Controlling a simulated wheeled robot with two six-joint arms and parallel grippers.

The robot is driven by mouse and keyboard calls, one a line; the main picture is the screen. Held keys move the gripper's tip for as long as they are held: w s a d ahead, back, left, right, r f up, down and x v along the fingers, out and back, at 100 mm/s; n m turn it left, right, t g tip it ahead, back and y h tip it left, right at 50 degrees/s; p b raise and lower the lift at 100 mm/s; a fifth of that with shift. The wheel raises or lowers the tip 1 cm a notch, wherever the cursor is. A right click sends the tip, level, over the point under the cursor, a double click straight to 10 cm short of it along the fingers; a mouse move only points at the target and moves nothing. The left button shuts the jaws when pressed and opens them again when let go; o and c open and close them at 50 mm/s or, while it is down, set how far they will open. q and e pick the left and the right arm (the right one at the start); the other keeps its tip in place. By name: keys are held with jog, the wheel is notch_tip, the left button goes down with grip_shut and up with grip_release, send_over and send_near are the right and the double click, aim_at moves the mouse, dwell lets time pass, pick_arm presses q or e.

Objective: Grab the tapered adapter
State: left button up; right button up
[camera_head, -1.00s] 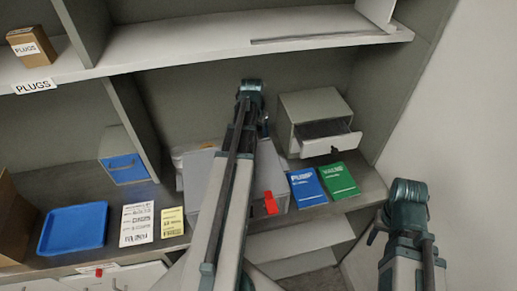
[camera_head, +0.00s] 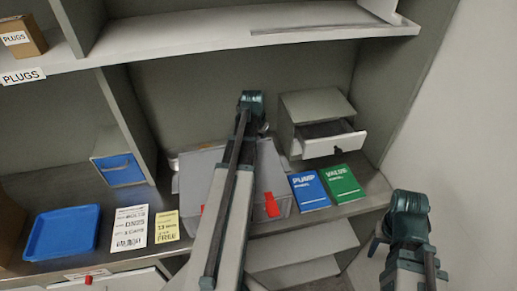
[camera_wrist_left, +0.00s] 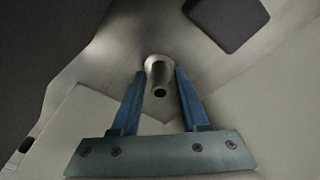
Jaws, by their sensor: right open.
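The tapered adapter (camera_wrist_left: 158,74) shows in the left wrist view as a small metal piece, wider at the top, with a dark round opening facing the camera. My left gripper (camera_wrist_left: 160,72) is open, with one blue finger on each side of the adapter near the fingertips. A narrow gap seems to show on both sides. In the head view my left arm crosses the middle, and its gripper and the adapter are hidden. My right gripper (camera_head: 377,246) is open at the lower right, mostly hidden by its own arm and away from the shelf.
A grey case with red latches (camera_head: 270,180) stands behind my left arm. A small cabinet with an open drawer (camera_head: 333,145), a blue book (camera_head: 309,190) and a green book (camera_head: 340,183) are to its right. A blue tray (camera_head: 62,232) lies at left.

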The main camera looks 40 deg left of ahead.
pick_arm(q)
grip_shut()
jog(key=shift+r, duration=0.1)
notch_tip(320, 180, up, 10)
jog(key=p, duration=1)
